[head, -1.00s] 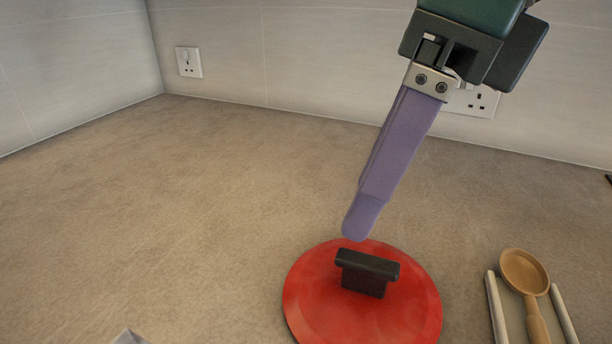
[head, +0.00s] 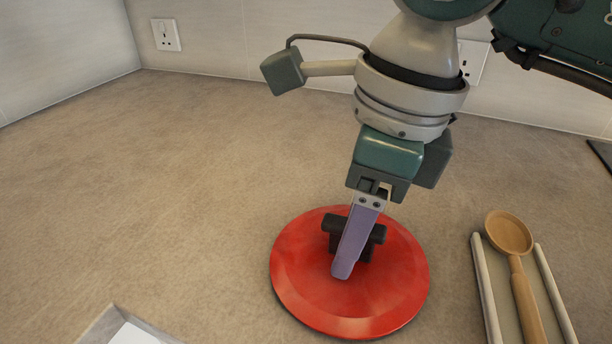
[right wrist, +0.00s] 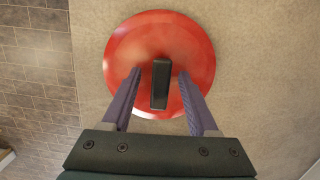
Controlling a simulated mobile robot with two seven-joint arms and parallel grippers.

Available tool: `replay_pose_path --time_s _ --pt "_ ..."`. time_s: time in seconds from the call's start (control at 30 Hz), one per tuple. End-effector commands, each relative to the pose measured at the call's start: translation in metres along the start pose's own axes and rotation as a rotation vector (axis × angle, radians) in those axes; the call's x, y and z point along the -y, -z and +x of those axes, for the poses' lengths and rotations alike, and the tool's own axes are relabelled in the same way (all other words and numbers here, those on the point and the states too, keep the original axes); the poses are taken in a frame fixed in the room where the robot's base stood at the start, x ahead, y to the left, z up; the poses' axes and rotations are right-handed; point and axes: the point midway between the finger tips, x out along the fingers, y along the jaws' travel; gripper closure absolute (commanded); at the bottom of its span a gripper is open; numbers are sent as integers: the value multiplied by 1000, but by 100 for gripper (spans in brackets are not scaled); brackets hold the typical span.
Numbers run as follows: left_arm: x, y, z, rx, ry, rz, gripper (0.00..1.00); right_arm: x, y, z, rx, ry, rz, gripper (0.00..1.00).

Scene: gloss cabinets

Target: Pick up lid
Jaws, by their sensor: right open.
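A round red lid (head: 300,270) with a black bar handle (head: 334,226) lies flat on the counter in the head view. The lid also shows in the right wrist view (right wrist: 140,45), with its handle (right wrist: 160,85) upright in the middle. My right gripper (head: 343,272) is over the lid, and its purple finger hides part of the handle in the head view. In the right wrist view its two fingers (right wrist: 160,80) are open, one on each side of the handle, with a gap to each side. My left gripper is not in view.
A wooden spoon (head: 510,236) lies on a holder with pale side bars (head: 484,290) to the right of the lid. A grey-edged item with a white inside (head: 130,335) is at the bottom left. The counter left of the lid is clear. Tiled walls stand behind.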

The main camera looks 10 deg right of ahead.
Motion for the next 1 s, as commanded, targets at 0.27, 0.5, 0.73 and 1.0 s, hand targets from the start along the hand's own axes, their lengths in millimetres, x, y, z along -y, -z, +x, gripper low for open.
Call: replay_pose_path --time_s 0.27,0.5,0.73,1.0 --pt "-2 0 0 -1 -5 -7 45 0 0 0 1 0 0 55" --pt "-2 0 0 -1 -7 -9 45 0 0 -1 1 0 1 82" --pt "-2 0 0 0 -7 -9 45 0 0 -1 1 0 1 100" --pt "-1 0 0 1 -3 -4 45 0 0 -1 1 0 1 100"
